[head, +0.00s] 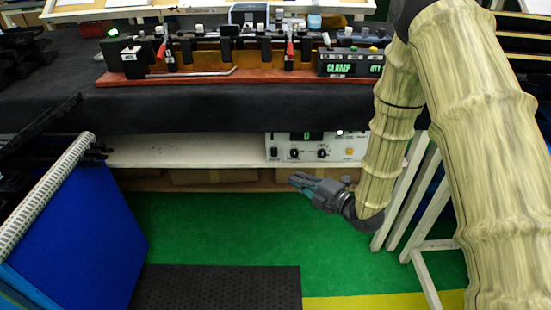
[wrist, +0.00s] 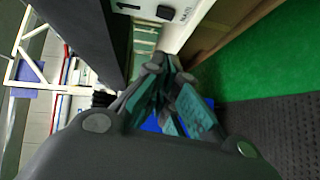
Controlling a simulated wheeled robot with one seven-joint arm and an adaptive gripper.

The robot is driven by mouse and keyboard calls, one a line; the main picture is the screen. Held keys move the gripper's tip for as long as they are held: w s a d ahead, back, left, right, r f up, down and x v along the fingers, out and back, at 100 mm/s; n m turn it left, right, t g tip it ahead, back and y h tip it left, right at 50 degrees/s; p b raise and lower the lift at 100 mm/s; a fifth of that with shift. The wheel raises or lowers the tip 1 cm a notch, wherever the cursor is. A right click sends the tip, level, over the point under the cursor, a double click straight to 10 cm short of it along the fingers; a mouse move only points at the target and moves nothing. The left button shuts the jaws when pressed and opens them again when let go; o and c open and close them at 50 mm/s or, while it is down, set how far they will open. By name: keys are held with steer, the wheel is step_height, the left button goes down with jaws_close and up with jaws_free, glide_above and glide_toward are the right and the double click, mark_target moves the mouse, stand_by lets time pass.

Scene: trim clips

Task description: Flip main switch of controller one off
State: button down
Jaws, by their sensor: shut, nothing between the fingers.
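A white controller (head: 316,148) stands on the shelf under the bench in the head view. Its front has a small green display, dark knobs and a yellow button. A black rocker switch (head: 274,153) is at its lower left. The wrist view shows part of the white panel (wrist: 200,14) at the top, with a black switch (wrist: 165,11) beside a partly legible label.
The dark bench top (head: 60,95) overhangs the shelf (head: 185,150). A clamp fixture (head: 220,78) stands on the bench. A blue panel (head: 80,235) is at left and white frame legs (head: 410,190) at right. Green floor (head: 210,225) and a black mat (head: 220,288) lie below.

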mark_target(274, 152)
steer(key=shift+d, duration=0.15)
steer(key=shift+w+d+b+x, duration=0.2)
steer(key=shift+w+d+x, duration=0.15)
steer(key=shift+x, duration=1.75)
steer(key=shift+w+d+b+x, duration=0.25)
steer(key=shift+w+d+x, duration=0.1)
steer(key=shift+x, duration=1.8)
steer(key=shift+w+d+b+x, duration=0.2)
steer(key=shift+w+d+x, duration=0.15)
steer(key=shift+x, duration=1.75)
steer(key=shift+f, duration=0.2)
steer(key=shift+f, duration=0.1)
